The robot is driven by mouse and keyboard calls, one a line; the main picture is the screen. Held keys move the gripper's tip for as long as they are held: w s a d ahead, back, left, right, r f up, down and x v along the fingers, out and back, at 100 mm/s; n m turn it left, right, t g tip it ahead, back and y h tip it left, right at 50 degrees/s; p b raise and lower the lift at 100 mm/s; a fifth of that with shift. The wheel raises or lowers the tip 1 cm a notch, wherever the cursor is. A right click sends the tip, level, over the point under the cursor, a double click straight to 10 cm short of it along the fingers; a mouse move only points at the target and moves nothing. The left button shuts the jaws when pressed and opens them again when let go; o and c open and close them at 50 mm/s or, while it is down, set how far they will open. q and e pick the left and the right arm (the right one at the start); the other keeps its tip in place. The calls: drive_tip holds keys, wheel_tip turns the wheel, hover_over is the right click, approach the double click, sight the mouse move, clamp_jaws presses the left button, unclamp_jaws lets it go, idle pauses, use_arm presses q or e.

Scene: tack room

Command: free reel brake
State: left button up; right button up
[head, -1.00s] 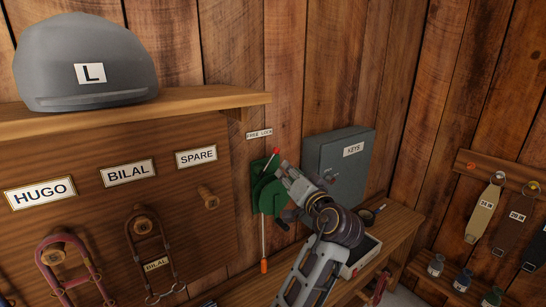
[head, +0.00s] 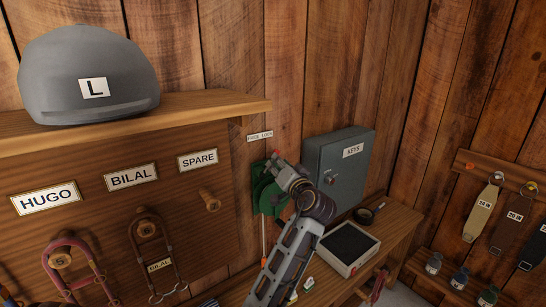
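The green reel (head: 261,192) is mounted on the wooden wall below a white label reading FREE LOCK (head: 260,136). A small red tip (head: 277,153), apparently the brake lever's end, shows at its top, towards the LOCK side. A thin line hangs below the reel.
A grey KEYS cabinet (head: 339,168) stands close right of the gripper. A bench (head: 395,238) below carries a white box with a dark top (head: 347,248). A wooden shelf (head: 190,107) with a grey helmet (head: 88,72) and a peg board are at left.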

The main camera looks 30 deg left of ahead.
use_arm(q)
drive_tip(key=shift+p+x, duration=0.75)
drive_tip(key=shift+x, duration=2)
clamp_jaws()
